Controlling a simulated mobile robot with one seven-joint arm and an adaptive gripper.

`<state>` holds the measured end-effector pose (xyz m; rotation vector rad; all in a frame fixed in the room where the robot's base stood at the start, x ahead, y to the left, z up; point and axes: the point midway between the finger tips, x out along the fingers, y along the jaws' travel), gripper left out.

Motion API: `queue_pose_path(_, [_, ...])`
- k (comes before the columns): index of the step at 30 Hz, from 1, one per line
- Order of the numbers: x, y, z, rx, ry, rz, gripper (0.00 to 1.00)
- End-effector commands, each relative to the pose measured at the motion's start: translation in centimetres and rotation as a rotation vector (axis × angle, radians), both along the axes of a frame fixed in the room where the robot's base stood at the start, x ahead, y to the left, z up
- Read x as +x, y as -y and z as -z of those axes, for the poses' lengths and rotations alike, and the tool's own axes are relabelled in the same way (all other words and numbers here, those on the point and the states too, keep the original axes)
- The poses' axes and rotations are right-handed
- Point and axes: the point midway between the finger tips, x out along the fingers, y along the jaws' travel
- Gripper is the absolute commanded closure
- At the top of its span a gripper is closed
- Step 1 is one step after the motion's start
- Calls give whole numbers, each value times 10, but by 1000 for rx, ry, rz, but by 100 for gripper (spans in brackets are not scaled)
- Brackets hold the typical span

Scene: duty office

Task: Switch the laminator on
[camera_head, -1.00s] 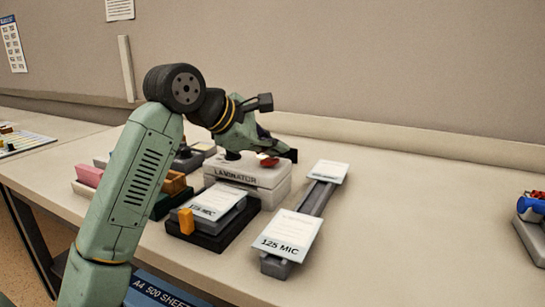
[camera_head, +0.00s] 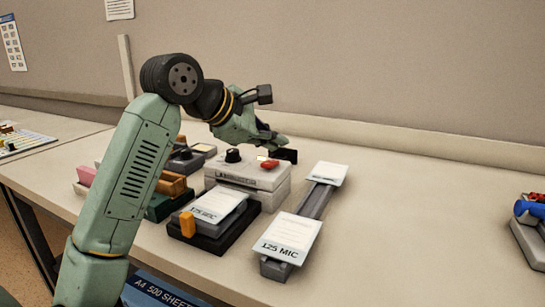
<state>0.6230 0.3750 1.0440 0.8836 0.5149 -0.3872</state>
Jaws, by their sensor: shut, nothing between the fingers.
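The laminator (camera_head: 246,179) is a pale box on the desk, its name lettered on the front. On its top are a black knob (camera_head: 233,156) at the left and a red switch (camera_head: 269,164) at the right. My gripper (camera_head: 288,156) is shut and empty, just above and behind the red switch at the laminator's right rear. Whether it touches the laminator is not clear, and the back of the laminator top is partly hidden by it.
A dark tray (camera_head: 190,236) with a pouch sheet and an orange tab stands in front of the laminator. A grey rail (camera_head: 314,201) with cards marked 125 MIC lies to its right. Desk (camera_head: 420,220) farther right is clear up to a blue-and-red item (camera_head: 530,208).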

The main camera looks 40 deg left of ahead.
Motion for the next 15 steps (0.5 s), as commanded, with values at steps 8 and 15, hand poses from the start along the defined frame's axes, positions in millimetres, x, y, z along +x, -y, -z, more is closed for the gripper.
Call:
queue_pose_path(8, [-5,1,-32,2,0,-1,100])
queue_pose_path(15, [-7,2,-44,1,-1,-1,100])
